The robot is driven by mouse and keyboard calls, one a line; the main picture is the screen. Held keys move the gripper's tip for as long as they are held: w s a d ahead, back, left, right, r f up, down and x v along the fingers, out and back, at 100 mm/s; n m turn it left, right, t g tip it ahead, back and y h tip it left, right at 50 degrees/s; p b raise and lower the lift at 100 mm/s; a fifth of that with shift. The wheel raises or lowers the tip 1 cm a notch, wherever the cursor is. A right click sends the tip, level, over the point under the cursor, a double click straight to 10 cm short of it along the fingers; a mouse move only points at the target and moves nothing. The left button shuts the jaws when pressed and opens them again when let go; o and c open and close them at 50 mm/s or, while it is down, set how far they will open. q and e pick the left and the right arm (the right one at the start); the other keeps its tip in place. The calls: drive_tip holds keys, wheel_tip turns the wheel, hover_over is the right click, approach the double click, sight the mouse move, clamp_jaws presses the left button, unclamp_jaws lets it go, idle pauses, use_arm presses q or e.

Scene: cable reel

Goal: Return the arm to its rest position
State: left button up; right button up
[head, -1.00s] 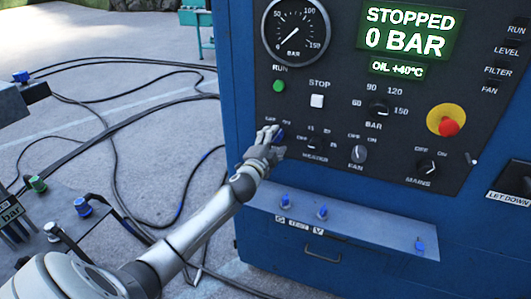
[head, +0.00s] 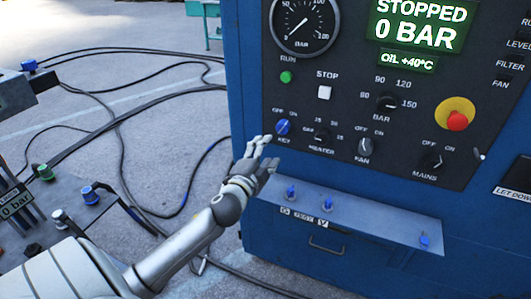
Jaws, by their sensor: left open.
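My left arm comes in from the lower left. Its gripper (head: 264,155) is open and empty, with fingers pointing up and right. It is just left of and below the blue key switch (head: 282,127) on the control panel, and I see a gap between them. The panel (head: 330,115) sits on the blue cabinet (head: 246,60). Its display (head: 418,25) reads STOPPED, 0 BAR. My right gripper is not in the view.
A ledge with blue valves (head: 345,222) juts from the cabinet below the panel. Black cables (head: 120,130) run over the concrete floor. A bench with green and blue knobs (head: 88,194) stands at lower left. A red emergency stop (head: 457,120) is at right.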

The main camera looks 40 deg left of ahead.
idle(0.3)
use_arm(q)
drive_tip(key=s+d+f+n+g+h, duration=0.1)
drive_tip(key=s+f+g, duration=0.25)
drive_tip(key=f, duration=0.95)
drive_tip(key=s+d+f+n+g, duration=0.15)
drive_tip(key=s+f, duration=0.35)
drive_tip(key=f, duration=0.8)
drive_tip(key=s+f+n+g+h, duration=0.1)
drive_tip(key=s+f+n+g, duration=0.2)
drive_tip(key=f, duration=1)
drive_tip(key=s+d+f+n+g+h, duration=0.1)
drive_tip(key=s+d+f+g, duration=0.15)
drive_tip(key=s+f, duration=0.65)
drive_tip(key=s+d+f+g, duration=0.2)
drive_tip(key=s+d+f, duration=0.2)
drive_tip(key=s+f, duration=0.45)
drive_tip(key=s+d+f+n+g, duration=0.1)
drive_tip(key=s+d+f+g, duration=0.1)
drive_tip(key=s, duration=0.8)
drive_tip(key=s+d+f+n+g+h, duration=0.1)
drive_tip(key=s+d, duration=0.4)
drive_tip(key=s, duration=0.5)
drive_tip(key=shift+d+f+g, duration=0.15)
drive_tip(key=shift+f+g, duration=0.3)
drive_tip(key=shift+f, duration=0.4)
